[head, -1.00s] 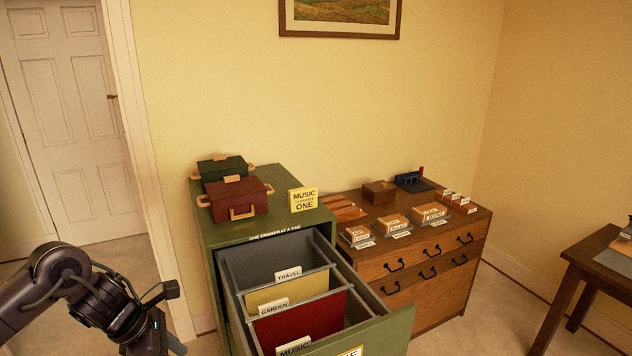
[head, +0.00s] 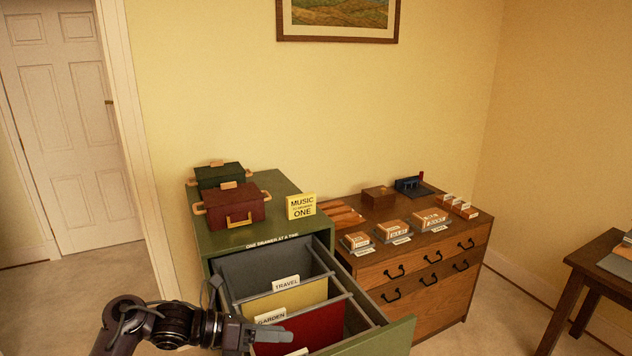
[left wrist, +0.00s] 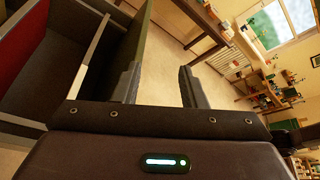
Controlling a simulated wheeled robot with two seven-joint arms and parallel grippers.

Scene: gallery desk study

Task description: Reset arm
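My left gripper (head: 272,335) is in front of the open top drawer of the green filing cabinet (head: 288,240), overlapping its lower left part in the head view. In the left wrist view the two fingers (left wrist: 158,88) stand apart with nothing between them. The drawer holds upright folders with tabs TRAVEL (head: 286,284) and GARDEN (head: 271,317); a third tab at the picture's bottom is partly cut off. Whether the gripper touches the drawer or a folder cannot be told. My right gripper is not in view.
A dark red box (head: 233,207), a green box (head: 218,175) and a yellow MUSIC sign (head: 301,206) sit on the cabinet. A wooden chest (head: 425,285) with labelled blocks adjoins on the right. A dark table (head: 597,250) stands far right. Open floor lies between them.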

